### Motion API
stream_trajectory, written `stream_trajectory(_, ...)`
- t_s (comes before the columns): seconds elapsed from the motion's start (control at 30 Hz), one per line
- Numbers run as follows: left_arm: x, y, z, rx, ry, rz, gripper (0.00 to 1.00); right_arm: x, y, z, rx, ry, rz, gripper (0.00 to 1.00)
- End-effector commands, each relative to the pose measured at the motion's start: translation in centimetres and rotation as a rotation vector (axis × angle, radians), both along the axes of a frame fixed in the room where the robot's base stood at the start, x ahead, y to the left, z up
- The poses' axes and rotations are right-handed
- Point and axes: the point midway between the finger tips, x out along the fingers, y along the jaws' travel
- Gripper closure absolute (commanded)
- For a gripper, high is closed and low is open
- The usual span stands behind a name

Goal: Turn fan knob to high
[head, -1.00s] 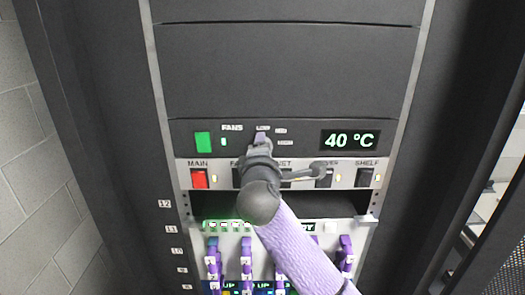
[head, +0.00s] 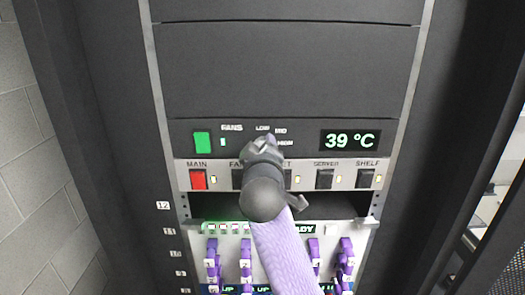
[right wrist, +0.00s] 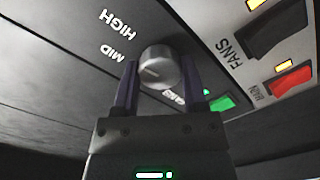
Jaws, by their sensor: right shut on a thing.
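The fan knob (right wrist: 160,66) is a grey round knob on the dark fan panel (head: 305,127). In the right wrist view it sits between the two purple fingers of my right gripper (right wrist: 158,84), which is shut on it. The pale line on the knob's face seems to point toward the MID label (right wrist: 112,52), though its exact angle is hard to tell. The HIGH label (right wrist: 117,22) is farther round. In the head view my right gripper (head: 269,139) covers the knob. My left gripper is not in view.
A display (head: 349,140) reads 39 °C. A green block (head: 202,142) is at the panel's left. Below is a switch strip with a red MAIN switch (head: 198,180) and several black switches. Lower down, several purple handles (head: 346,250) flank my arm.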

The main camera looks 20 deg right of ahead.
Motion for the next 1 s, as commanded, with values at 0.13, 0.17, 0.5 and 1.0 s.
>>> stream_trajectory(0.13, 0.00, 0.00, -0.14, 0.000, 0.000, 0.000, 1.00, 0.00, 0.02, -0.25, 0.061, -0.011, 0.000, 1.00)
stream_trajectory(0.17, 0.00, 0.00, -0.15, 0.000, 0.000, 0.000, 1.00, 0.00, 0.01, -0.26, 0.070, -0.014, 0.000, 1.00)
stream_trajectory(0.5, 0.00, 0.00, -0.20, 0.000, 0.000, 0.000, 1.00, 0.01, 0.03, -0.25, 0.122, -0.028, 0.000, 1.00)
stream_trajectory(1.0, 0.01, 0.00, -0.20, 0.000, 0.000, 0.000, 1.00, 0.00, 0.02, -0.19, 0.123, -0.029, 0.000, 0.13)
